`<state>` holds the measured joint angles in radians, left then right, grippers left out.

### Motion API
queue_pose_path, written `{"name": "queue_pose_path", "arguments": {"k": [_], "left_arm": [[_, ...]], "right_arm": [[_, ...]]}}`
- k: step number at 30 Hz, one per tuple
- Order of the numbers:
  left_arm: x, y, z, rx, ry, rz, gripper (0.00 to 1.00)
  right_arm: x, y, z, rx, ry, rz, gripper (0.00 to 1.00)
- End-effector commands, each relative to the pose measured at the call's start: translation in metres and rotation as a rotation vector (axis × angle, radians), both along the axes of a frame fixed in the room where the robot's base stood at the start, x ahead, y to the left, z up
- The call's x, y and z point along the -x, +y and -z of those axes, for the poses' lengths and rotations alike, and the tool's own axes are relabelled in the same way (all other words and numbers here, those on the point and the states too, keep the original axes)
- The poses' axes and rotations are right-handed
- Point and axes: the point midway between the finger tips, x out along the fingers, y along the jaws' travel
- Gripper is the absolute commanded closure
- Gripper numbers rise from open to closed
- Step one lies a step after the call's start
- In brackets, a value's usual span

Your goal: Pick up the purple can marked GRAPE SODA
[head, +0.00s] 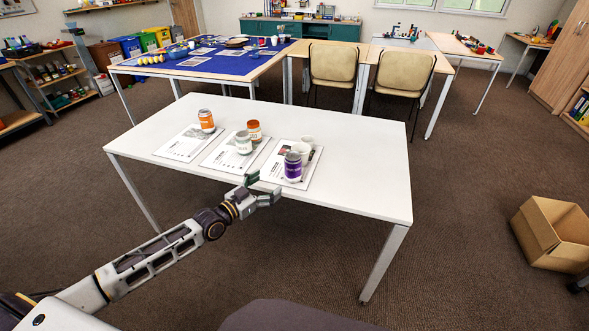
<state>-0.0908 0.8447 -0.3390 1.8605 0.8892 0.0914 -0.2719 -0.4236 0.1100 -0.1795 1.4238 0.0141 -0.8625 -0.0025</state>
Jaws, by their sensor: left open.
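A purple can (293,167) stands upright on a printed white sheet (273,172) on the white table; its lettering is too small to read. White cups (306,151) stand just behind it. My left gripper (263,187) is open at the table's near edge, to the left of and nearer than the purple can, with nothing between its fingers. The can appears apart from the fingers. My right gripper is not in view.
The white table (363,170) also holds an orange can (206,121), a white can (243,142) and an orange-brown can (254,131) on two more sheets. The table's right part is clear. An open cardboard box (552,232) stands on the floor at right.

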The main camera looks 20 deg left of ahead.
Motion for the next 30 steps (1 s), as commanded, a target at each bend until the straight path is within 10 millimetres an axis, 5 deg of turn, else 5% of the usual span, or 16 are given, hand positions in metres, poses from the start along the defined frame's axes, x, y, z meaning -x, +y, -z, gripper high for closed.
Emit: {"name": "queue_pose_path", "arguments": {"k": [10,30], "left_arm": [[0.000,0.000,-0.009,0.096,0.002,-0.005,0.17],[-0.004,-0.001,-0.009,0.134,0.016,-0.006,0.17]], "right_arm": [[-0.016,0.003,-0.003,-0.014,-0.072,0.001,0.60],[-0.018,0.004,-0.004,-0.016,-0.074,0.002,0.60]]}}
